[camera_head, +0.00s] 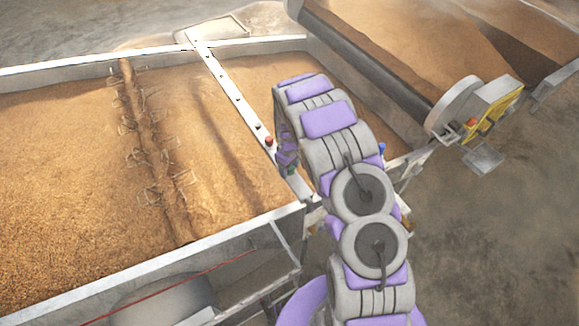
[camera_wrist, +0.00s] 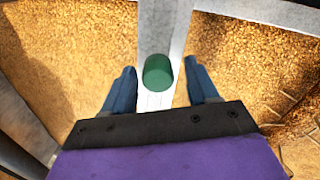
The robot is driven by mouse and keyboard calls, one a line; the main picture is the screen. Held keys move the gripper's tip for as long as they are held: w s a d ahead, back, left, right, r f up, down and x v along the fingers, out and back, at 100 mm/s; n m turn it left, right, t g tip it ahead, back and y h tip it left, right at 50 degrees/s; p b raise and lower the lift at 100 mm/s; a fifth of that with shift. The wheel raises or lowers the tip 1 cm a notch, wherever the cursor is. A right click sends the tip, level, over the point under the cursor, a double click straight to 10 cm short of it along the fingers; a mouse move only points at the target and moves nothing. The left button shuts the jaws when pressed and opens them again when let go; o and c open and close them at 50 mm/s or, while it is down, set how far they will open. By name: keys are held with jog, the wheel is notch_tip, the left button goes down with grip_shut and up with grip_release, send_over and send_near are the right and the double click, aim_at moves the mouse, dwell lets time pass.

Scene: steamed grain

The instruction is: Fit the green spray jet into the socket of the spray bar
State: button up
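The green spray jet (camera_wrist: 158,72) shows in the wrist view as a short dark-green cylinder, above or on a pale bar. My gripper (camera_wrist: 162,88) is open, with one blue finger on each side of the jet and a visible gap to both. Whether the jet sits in a socket cannot be told. In the head view the white spray bar (camera_head: 222,78) runs across the grain bed, with small dark spots along it. My gripper (camera_head: 287,160) is low over the bar's near end, partly hidden by my arm.
A red piece (camera_head: 268,140) is on the bar beside my gripper. The metal trough wall (camera_head: 240,232) borders the grain (camera_head: 70,160), where a shaft with wire loops (camera_head: 150,150) lies. A conveyor (camera_head: 385,85) stands at upper right. The floor at lower right is clear.

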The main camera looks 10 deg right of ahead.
jog(key=shift+o, duration=0.3)
jog(key=shift+d, duration=0.1)
jog(key=shift+r, duration=0.2)
notch_tip(320, 180, up, 17)
jog(key=p, duration=0.2)
dwell(0.6)
